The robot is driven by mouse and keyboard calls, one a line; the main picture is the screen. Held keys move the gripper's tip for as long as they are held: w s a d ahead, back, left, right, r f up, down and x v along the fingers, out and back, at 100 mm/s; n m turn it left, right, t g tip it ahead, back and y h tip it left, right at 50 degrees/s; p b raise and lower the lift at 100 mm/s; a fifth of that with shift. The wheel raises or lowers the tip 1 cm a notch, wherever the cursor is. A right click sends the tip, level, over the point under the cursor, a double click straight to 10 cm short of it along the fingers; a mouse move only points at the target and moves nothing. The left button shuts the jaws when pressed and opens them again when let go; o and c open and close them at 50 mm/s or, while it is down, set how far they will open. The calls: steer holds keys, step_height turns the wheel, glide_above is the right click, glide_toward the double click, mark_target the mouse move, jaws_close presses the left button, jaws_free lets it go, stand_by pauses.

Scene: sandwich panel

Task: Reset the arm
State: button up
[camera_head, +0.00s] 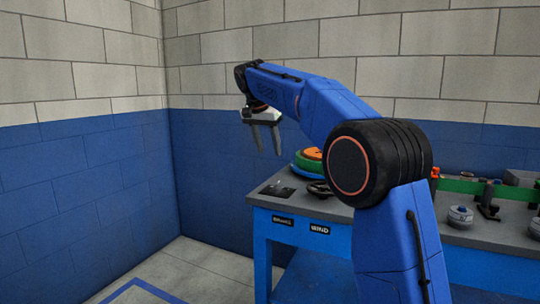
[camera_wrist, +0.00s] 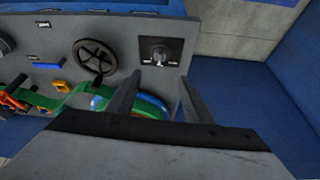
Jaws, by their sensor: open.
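My gripper (camera_head: 266,140) hangs from my raised blue arm, above and just beyond the left end of the workbench in the head view. Its two fingers point down, stand apart and hold nothing. In the wrist view my gripper (camera_wrist: 160,97) shows both fingers spread, with a green and blue round part (camera_wrist: 147,105) partly hidden behind the left finger. The fingers appear clear of everything.
The blue workbench (camera_head: 262,200) has a grey top. A black handwheel (camera_head: 320,189), a small switch plate (camera_head: 277,190) and a stacked green and orange round part (camera_head: 306,162) stand on its left end. Grey knobs (camera_head: 460,216) stand at right. Brick walls close the corner; floor at left is clear.

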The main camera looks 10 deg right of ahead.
steer(key=shift+s+r, duration=0.15)
steer(key=s+d+f+n+y, duration=0.1)
steer(key=s+d+f, duration=0.15)
steer(key=s, duration=0.55)
steer(key=s+d+f+n, duration=0.15)
steer(key=s+d, duration=0.25)
steer(key=s, duration=0.4)
steer(key=s+d+f+n+y, duration=0.1)
steer(key=s+d+f+n, duration=0.15)
steer(key=s, duration=0.65)
steer(key=s+d+f+n, duration=0.1)
steer(key=s+f, duration=0.9)
steer(key=s, duration=0.3)
steer(key=s+d+f+n+t+y, duration=0.1)
steer(key=s+f+n, duration=0.1)
steer(key=s+f, duration=0.9)
steer(key=shift+s+d+f, duration=0.3)
steer(key=shift+s+d, duration=0.05)
steer(key=shift+s, duration=0.65)
